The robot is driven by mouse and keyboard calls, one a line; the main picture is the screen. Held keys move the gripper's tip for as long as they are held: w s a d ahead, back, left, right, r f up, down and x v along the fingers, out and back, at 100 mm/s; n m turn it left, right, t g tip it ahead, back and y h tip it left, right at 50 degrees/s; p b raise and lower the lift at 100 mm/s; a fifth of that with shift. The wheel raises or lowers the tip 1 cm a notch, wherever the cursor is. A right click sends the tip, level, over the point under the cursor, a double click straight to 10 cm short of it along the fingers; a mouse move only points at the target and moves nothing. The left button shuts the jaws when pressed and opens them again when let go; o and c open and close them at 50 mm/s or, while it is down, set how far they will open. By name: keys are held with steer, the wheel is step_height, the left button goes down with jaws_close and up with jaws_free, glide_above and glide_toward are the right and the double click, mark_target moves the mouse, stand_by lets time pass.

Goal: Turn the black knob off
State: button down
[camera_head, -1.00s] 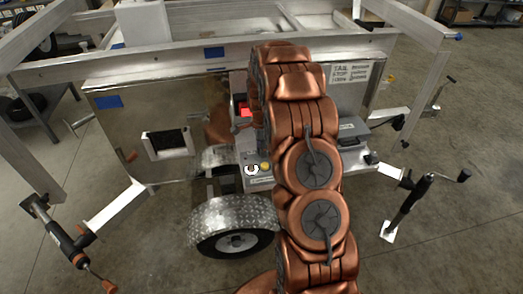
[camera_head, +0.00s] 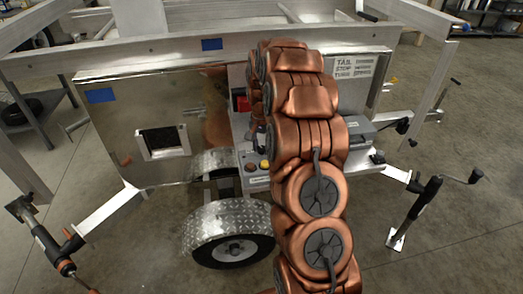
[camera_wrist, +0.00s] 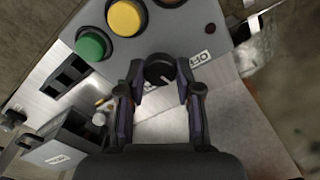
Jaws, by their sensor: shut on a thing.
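The black knob (camera_wrist: 159,69) sits on a grey control panel (camera_wrist: 185,30) in the wrist view. A white pointer line on it runs toward the lower right. My gripper (camera_wrist: 160,74) has one finger on each side of the knob and is shut on it. A white label reading OFF (camera_wrist: 200,58) lies just right of the knob. In the head view, the control box (camera_head: 258,181) shows beside my arm, which hides my gripper and the knob.
A yellow button (camera_wrist: 126,17) and a green button (camera_wrist: 92,46) are on the panel above and left of the knob. A trailer wheel under a diamond-plate fender (camera_head: 226,219) stands below the box. A jack with a crank (camera_head: 418,212) stands at the right.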

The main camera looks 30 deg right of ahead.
mark_target(262, 148)
steer(key=n+b, duration=0.2)
steer(key=n, duration=0.4)
steer(key=shift+n, duration=0.3)
stand_by(0.4)
steer(key=c, duration=0.8)
jaws_free()
steer(key=shift+o, duration=0.2)
step_height(262, 148, up, 12)
